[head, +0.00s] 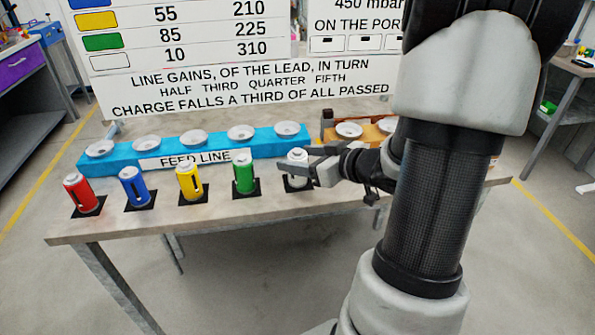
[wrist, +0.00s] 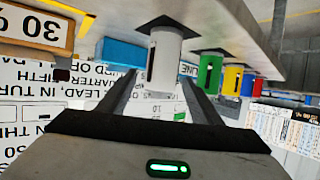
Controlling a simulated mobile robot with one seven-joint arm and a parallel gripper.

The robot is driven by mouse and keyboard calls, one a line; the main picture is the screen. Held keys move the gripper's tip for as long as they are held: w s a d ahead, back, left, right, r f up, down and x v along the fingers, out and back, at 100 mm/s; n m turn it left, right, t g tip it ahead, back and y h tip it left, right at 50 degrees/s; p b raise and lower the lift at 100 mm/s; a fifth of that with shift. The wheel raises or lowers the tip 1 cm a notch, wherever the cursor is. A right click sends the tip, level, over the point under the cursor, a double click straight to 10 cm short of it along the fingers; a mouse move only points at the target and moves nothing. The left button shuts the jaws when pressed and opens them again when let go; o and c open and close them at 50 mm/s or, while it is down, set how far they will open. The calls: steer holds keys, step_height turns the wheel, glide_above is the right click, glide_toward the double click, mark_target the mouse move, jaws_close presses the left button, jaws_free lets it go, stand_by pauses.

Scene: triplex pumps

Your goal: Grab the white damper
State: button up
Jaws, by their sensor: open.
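The white damper (head: 298,155) is a small upright cylinder on a black square pad, at the right end of the damper row near the table's front. My gripper (head: 296,163) reaches in from the right with its fingers open around it. In the wrist view, which is upside down, the white damper (wrist: 166,50) stands between and just beyond the open fingertips of my gripper (wrist: 161,80). I cannot tell whether either finger touches it. In the head view the fingers hide part of the damper's body.
Green (head: 244,174), yellow (head: 190,182), blue (head: 135,187) and red (head: 82,194) dampers stand to the left on black pads. The blue FEED LINE block (head: 215,141) with round seats lies behind them. An orange block (head: 368,133) is at the right. A printed board (head: 240,88) stands behind.

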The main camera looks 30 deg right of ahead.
steer(key=b+x, duration=0.2)
steer(key=x, duration=0.2)
steer(key=shift+f, duration=0.3)
steer(key=shift+w+a, duration=0.2)
steer(key=shift+w, duration=0.25)
steer(key=c, duration=1.4)
steer(key=shift+o, duration=0.2)
steer(key=shift+r, duration=0.1)
